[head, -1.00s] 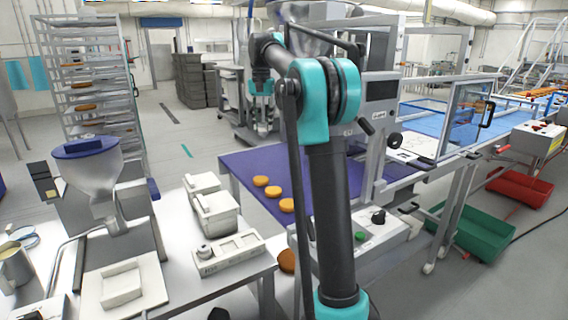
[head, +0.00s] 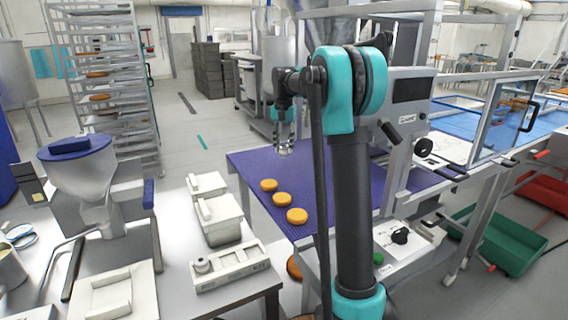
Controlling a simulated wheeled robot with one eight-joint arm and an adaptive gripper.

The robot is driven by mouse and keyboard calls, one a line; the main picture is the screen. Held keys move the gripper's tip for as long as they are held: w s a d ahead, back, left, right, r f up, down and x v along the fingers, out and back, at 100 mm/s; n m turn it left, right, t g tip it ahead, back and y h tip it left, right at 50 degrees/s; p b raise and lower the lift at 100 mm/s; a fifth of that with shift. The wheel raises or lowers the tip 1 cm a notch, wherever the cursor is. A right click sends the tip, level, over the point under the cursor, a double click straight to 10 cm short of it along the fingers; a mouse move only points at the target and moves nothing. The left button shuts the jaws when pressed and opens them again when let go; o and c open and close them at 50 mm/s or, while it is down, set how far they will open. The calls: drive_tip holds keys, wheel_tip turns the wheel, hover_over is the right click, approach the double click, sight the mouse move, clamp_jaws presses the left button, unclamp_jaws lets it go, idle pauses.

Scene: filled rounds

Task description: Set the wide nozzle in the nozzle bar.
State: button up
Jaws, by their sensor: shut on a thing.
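My gripper (head: 285,147) hangs fingers-down at the end of my raised arm, left of the arm's teal joint. It is shut on a small silvery thing at its fingertips, taken to be the wide nozzle; its shape is hard to make out. The pale nozzle bar (head: 236,271) lies on the white table at the lower middle, below and left of my gripper. A small round grey piece (head: 201,264) stands at the bar's left end. The bar's right part looks empty. My gripper is well above and apart from the bar.
A hopper machine (head: 85,175) and a white tray (head: 112,296) are to the left. Orange rounds (head: 297,216) lie on the purple belt (head: 255,168). A machine frame with a clear guard (head: 508,110) stands right.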

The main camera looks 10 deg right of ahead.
drive_tip(key=shift+f, duration=3.6)
drive_tip(key=o, duration=1.2)
drive_tip(key=shift+f, duration=0.1)
